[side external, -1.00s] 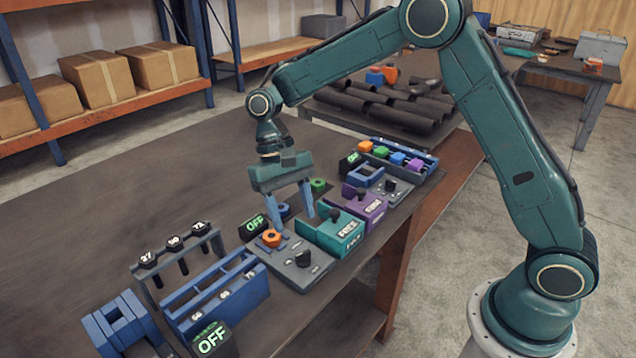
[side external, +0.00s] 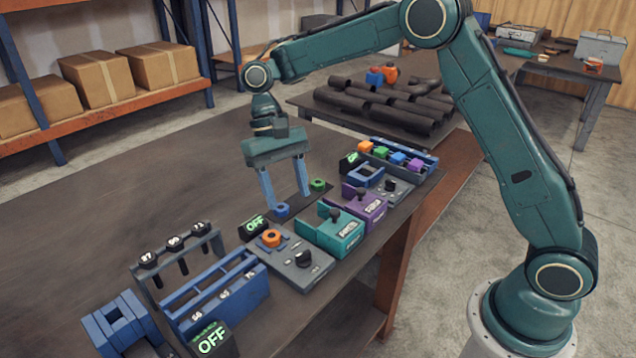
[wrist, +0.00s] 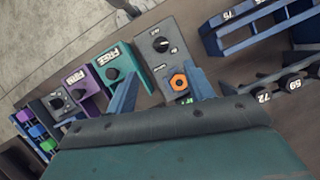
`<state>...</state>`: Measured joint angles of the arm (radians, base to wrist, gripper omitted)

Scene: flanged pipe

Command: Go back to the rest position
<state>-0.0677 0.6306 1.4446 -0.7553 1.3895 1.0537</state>
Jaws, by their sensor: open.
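My gripper (side external: 287,203) hangs above the workbench (side external: 130,215), its two blue fingers apart and pointing down with nothing between them. In the side external view it is behind the teal box (side external: 333,232) and the grey panel with the orange nut (side external: 271,238). In the wrist view my gripper (wrist: 160,88) shows its spread fingers, with the orange nut (wrist: 179,82) on the grey panel seen near the right finger.
A purple box (side external: 365,204) stands right of the teal one. A blue tray with coloured pieces (side external: 400,157) is at the far end. A blue rack (side external: 215,294), a post stand (side external: 178,252) and an OFF display (side external: 212,340) are at the near left. The bench's left part is clear.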

